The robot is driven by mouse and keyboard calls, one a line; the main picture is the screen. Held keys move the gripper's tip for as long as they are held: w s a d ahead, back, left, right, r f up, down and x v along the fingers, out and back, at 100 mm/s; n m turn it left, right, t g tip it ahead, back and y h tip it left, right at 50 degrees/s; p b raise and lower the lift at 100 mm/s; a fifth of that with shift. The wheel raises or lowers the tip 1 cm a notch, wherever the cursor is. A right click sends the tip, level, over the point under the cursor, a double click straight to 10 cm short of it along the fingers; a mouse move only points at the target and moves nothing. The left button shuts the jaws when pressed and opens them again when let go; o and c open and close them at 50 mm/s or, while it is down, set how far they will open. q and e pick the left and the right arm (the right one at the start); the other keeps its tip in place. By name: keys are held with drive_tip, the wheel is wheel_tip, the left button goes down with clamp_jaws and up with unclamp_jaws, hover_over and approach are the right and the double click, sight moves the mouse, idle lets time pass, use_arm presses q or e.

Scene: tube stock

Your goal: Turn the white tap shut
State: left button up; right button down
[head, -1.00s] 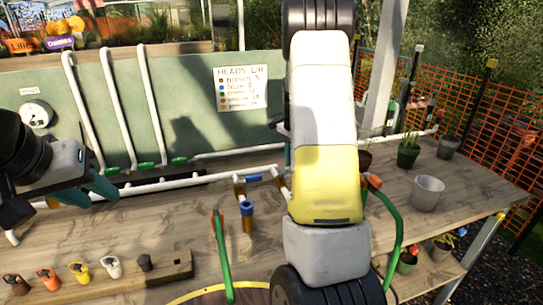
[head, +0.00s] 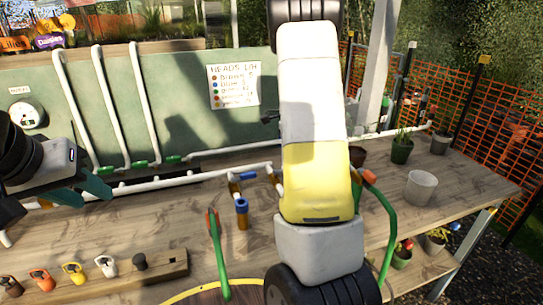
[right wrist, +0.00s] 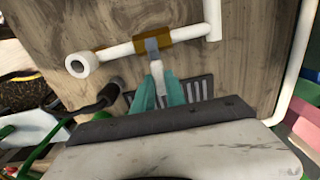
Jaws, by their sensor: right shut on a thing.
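The white tap lever (right wrist: 157,68) shows in the right wrist view, below a grey clip and a brown fitting (right wrist: 182,36) on a white pipe. My right gripper (right wrist: 158,92) has its teal fingers shut on this lever from either side. In the head view my right arm hides that gripper and the tap. My left gripper (head: 86,191) is at the left, its teal fingers apart and empty, over the bench near the white pipe.
On the wooden bench (head: 430,205) are a rack of coloured heads (head: 150,268), a green tool (head: 217,255), a blue-topped brown fitting (head: 242,215) and a grey-white pot (head: 421,187). A green hose (head: 386,225) curves beside my right arm. White pipes run along the back.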

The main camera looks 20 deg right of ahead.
drive_tip(key=c, duration=1.4)
unclamp_jaws()
drive_tip(key=shift+o, duration=0.2)
drive_tip(key=shift+r, duration=0.1)
wheel_tip(320, 180, up, 8)
drive_tip(key=shift+f, duration=0.15)
